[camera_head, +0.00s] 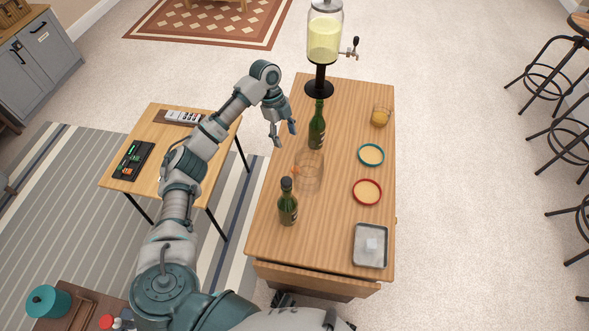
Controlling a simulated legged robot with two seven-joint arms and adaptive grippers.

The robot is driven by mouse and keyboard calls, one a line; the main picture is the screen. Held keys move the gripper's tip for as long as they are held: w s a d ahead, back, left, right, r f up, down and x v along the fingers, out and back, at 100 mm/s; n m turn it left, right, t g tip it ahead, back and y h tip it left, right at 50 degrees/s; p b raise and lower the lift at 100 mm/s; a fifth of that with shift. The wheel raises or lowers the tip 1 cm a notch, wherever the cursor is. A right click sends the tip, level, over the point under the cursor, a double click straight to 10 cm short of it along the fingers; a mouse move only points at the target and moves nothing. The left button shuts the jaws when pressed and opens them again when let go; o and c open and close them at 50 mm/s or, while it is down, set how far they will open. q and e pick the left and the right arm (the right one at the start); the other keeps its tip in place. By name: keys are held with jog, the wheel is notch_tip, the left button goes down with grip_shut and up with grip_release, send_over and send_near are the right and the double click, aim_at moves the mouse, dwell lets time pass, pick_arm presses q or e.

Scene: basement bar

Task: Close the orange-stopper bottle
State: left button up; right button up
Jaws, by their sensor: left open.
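Two green bottles stand upright on the wooden table. The far green bottle (317,133) is beside the drink dispenser's base; its top is hard to make out. The near green bottle (288,209) has a dark top. A small orange piece (295,170) shows at the left side of a clear glass vessel (310,172) between them; I cannot tell whether it is the stopper or which bottle it belongs to. My left gripper (285,134) is open and empty, above the table's left side, left of the far bottle and apart from it. My right gripper is not in view.
A drink dispenser (324,42) stands at the table's far end. An amber glass (380,117), a teal-rimmed coaster (371,155), a red-rimmed coaster (367,191) and a grey tray (358,259) line the right side. A side table (148,130) is under my left arm.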

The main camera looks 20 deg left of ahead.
pick_arm(q)
jog(key=x, duration=0.7)
jog(key=shift+d, duration=0.4)
jog(key=shift+f, duration=0.6)
jog(key=shift+a, duration=0.15)
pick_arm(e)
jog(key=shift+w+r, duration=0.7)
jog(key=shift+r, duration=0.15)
pick_arm(q)
jog(key=shift+s, duration=0.1)
jog(key=shift+f+b, duration=0.2)
jog(key=shift+b, duration=0.1)
jog(key=x, duration=0.4)
jog(key=shift+s+d+f, duration=0.15)
jog(key=shift+d+f, duration=0.15)
jog(key=shift+d, duration=0.05)
jog(key=shift+f, duration=0.15)
jog(key=shift+a, duration=0.1)
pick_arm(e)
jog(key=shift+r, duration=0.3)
